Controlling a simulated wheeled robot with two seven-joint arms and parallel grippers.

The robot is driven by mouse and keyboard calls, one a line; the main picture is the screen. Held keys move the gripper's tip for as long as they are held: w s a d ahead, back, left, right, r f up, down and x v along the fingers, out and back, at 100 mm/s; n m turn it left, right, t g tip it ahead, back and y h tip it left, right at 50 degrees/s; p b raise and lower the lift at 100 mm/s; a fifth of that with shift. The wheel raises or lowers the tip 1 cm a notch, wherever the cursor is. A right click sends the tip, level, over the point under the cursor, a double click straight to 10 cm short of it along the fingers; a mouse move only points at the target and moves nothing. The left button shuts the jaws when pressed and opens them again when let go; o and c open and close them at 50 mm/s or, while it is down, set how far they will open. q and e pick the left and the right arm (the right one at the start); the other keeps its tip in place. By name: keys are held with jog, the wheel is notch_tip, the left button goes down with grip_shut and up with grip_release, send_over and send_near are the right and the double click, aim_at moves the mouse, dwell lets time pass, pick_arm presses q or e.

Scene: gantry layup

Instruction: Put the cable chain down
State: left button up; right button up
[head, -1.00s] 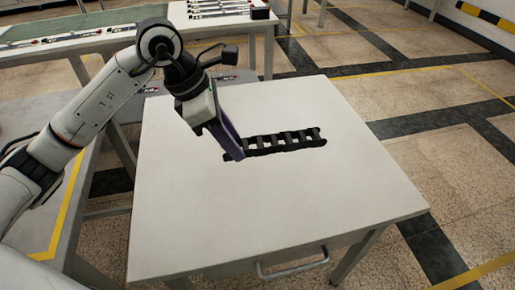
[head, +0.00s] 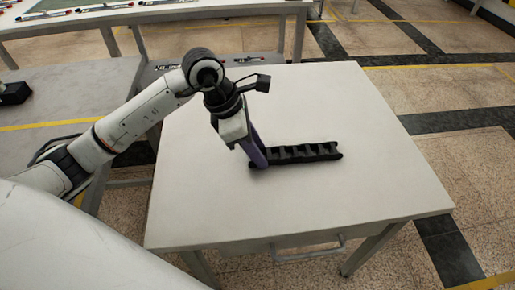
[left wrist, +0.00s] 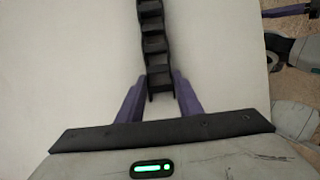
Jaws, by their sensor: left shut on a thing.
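The black cable chain (head: 308,152) extends to the right from my left gripper (head: 258,162), over the middle of the white table (head: 330,210). It looks level and at or close to the tabletop; I cannot tell whether it touches. In the left wrist view, the purple fingers of my left gripper (left wrist: 158,92) are shut on the near end of the chain (left wrist: 152,40), which runs straight away from them. My right gripper is not in the head view.
The white table is bare around the chain, with free room on all sides. A grey bench (head: 60,90) with a yellow stripe and a black object (head: 14,93) stands at the left. Another table (head: 160,13) with several slim parts stands behind.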

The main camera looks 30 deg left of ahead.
pick_arm(q)
jog(key=o, duration=1.1)
jog(key=p+v, duration=0.1)
jog(key=v, duration=1.1)
jog(key=shift+r, duration=0.1)
